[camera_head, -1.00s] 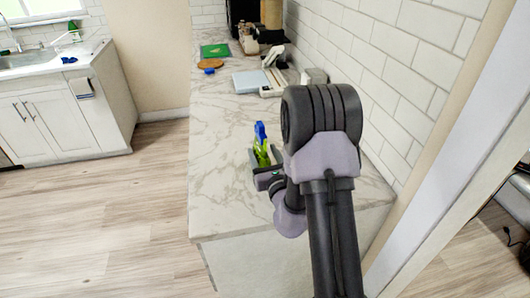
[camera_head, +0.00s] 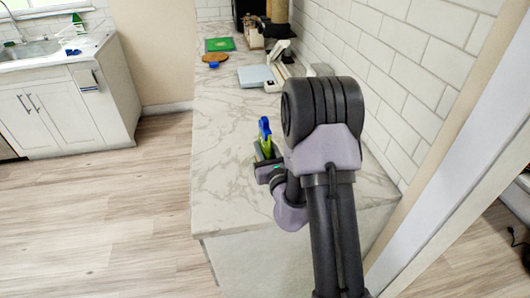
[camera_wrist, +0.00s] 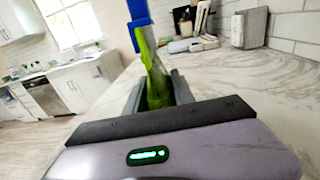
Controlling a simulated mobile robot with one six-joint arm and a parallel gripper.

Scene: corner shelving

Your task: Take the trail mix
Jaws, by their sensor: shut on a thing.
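In the head view a green item with a blue top (camera_head: 265,138) stands between the fingers of my gripper (camera_head: 266,168), above the near part of the counter. In the wrist view the same green item (camera_wrist: 157,80) is upright and slightly tilted between the two grey fingers of my gripper (camera_wrist: 156,96), which are shut on it. Its blue part reaches out of the top of the picture. I see no label on it and cannot tell whether it is the trail mix. My arm hides part of the counter in the head view.
The marble counter (camera_head: 225,150) is bare around my gripper, with a tiled wall (camera_head: 400,80) on its right. A sink cabinet (camera_head: 75,115) stands left across open floor.

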